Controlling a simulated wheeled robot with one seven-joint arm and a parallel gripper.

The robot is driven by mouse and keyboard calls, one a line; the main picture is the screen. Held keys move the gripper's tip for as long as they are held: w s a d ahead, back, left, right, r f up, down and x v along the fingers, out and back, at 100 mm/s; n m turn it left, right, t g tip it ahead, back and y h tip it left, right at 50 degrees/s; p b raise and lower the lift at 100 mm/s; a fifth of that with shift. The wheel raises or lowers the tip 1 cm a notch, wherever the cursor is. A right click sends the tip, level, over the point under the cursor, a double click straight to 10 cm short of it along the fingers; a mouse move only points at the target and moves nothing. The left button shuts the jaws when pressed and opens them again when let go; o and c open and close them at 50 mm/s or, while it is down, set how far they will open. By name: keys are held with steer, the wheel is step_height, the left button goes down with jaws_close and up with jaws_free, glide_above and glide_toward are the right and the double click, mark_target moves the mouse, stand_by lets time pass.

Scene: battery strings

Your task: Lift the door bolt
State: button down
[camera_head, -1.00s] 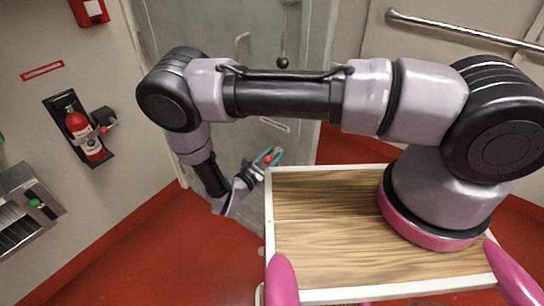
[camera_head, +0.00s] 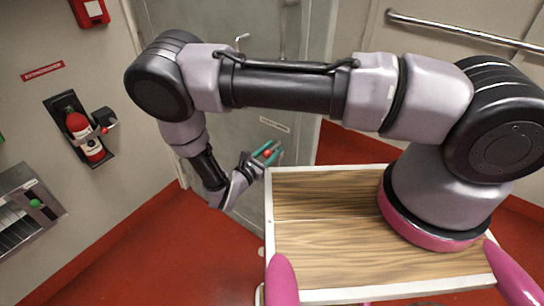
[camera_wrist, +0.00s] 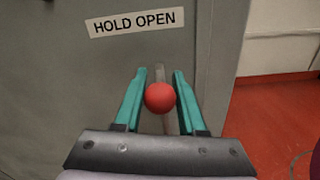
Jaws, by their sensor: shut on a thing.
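The door bolt is a thin pale rod with a red ball knob (camera_wrist: 160,98) on the lower part of the grey door (camera_wrist: 50,70). A "HOLD OPEN" label (camera_wrist: 135,22) is on the door above it. My gripper (camera_wrist: 158,95) has its teal fingers on either side of the red knob and is shut on it. In the head view my gripper (camera_head: 268,150) is low in front of the door (camera_head: 312,60), with the red knob (camera_head: 267,153) between its fingers. The lower part of the rod is partly hidden by the knob and gripper.
A fire extinguisher (camera_head: 84,135) hangs on the left wall, with a steel unit (camera_head: 28,205) below it. A metal rail (camera_head: 465,30) runs along the right wall. My wooden-topped base stands close to the gripper. Red floor is clear at lower left.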

steer(key=shift+w+r, duration=0.15)
steer(key=shift+r, duration=0.55)
steer(key=c, duration=0.6)
jaws_free()
steer(key=shift+o, duration=0.2)
steer(key=v, duration=1.1)
